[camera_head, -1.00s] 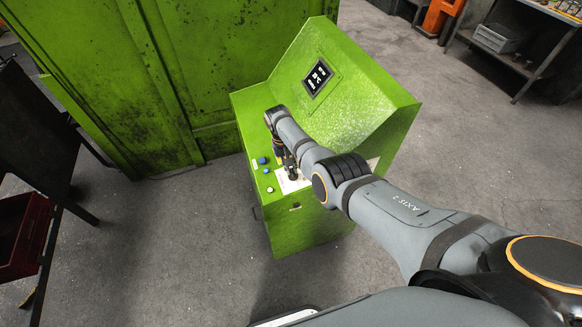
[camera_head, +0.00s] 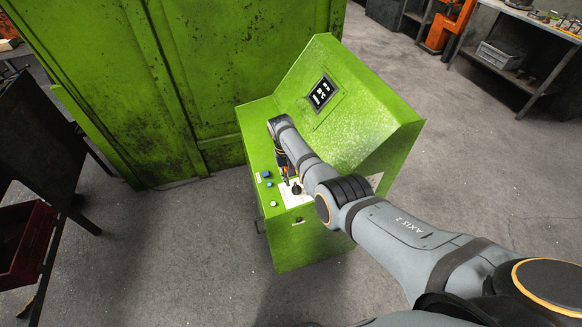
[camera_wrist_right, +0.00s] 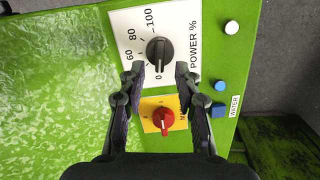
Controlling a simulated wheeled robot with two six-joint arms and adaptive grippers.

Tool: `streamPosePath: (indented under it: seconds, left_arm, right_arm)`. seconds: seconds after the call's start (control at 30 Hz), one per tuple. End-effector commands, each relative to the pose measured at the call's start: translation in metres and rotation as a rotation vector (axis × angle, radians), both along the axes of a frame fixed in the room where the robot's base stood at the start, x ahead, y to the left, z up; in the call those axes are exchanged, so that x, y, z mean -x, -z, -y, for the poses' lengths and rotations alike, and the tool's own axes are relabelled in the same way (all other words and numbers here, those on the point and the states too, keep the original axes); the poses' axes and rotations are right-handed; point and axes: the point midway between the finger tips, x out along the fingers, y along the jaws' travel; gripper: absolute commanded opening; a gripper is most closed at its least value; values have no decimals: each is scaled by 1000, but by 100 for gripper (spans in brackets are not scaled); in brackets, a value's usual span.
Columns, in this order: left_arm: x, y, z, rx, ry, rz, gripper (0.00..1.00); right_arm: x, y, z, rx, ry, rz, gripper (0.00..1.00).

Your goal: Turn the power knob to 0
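The power knob (camera_wrist_right: 160,52) is black with a raised ridge. It sits on a white plate (camera_wrist_right: 185,20) marked POWER % in the right wrist view. Its ridge runs roughly up and down the picture; which end is the pointer I cannot tell. My right gripper (camera_wrist_right: 159,72) is open, its two fingertips on either side of the knob's lower end, apart from it as far as I can see. In the head view, my right gripper (camera_head: 291,180) hangs over the green console (camera_head: 300,245) by the plate. My left gripper is not in view.
A red knob (camera_wrist_right: 163,120) on a yellow plate lies between the fingers, below the power knob. A white button (camera_wrist_right: 231,27) and blue buttons (camera_wrist_right: 218,110) are to the right. A sloped panel with a display (camera_head: 322,93) rises behind. A dark red box (camera_head: 22,240) stands left.

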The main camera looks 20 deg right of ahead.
Motion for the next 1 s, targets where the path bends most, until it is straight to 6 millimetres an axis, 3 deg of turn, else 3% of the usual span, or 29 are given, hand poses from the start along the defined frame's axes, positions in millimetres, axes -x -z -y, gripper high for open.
streamPosePath:
  seconds: [0.2,0.4,0.57,1.0]
  left_arm:
    - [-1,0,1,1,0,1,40]
    - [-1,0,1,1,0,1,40]
    - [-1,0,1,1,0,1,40]
    - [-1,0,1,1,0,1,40]
  right_arm:
    - [-8,-55,-8,-1,-1,5,33]
    - [-11,-90,-13,-2,-1,3,33]
    - [-12,-99,-15,-1,0,1,33]
    - [-12,-99,-14,-1,0,1,33]
